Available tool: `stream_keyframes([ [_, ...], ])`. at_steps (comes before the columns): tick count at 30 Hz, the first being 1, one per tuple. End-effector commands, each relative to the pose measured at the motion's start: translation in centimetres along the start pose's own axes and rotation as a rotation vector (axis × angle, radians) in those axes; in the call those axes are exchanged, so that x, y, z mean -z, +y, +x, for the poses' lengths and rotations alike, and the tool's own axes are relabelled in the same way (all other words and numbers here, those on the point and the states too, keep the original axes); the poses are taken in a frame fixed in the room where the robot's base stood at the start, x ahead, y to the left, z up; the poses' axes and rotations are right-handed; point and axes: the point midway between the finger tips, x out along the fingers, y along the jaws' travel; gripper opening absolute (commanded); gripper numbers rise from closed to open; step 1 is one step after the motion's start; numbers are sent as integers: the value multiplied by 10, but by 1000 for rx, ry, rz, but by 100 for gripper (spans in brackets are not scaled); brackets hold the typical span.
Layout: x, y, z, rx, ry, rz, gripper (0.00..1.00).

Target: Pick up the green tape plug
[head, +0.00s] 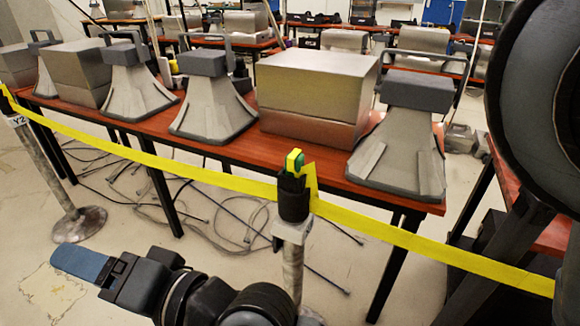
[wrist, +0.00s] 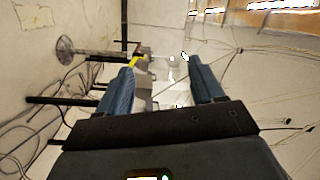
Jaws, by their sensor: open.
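The green tape plug (head: 294,162) is a small green and yellow piece on the black top of a metal post (head: 293,205), in the middle of the head view. Yellow tape runs from the post top to both sides. My gripper (head: 75,262) is at the lower left of the head view, left of and lower in the picture than the plug, pointing left. In the wrist view its two blue fingers (wrist: 165,85) are wide apart with nothing between them. I cannot make out the plug in the wrist view.
Another post with a round base (head: 79,225) stands at left; such a base also shows in the wrist view (wrist: 65,49). Cables lie on the floor.

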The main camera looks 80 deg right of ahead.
Motion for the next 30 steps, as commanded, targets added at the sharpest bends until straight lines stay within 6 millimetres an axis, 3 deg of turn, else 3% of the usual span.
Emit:
stream_keyframes([
  [1, 10, -12, 15, 32, -2, 33, 67],
  [6, 30, -45, 51, 112, -55, 146, 67],
  [15, 66, -99, 93, 190, -206, 254, 67],
  [24, 95, -128, 109, 138, -385, 272, 67],
  [30, 113, -127, 108, 15, -487, 258, 67],
])
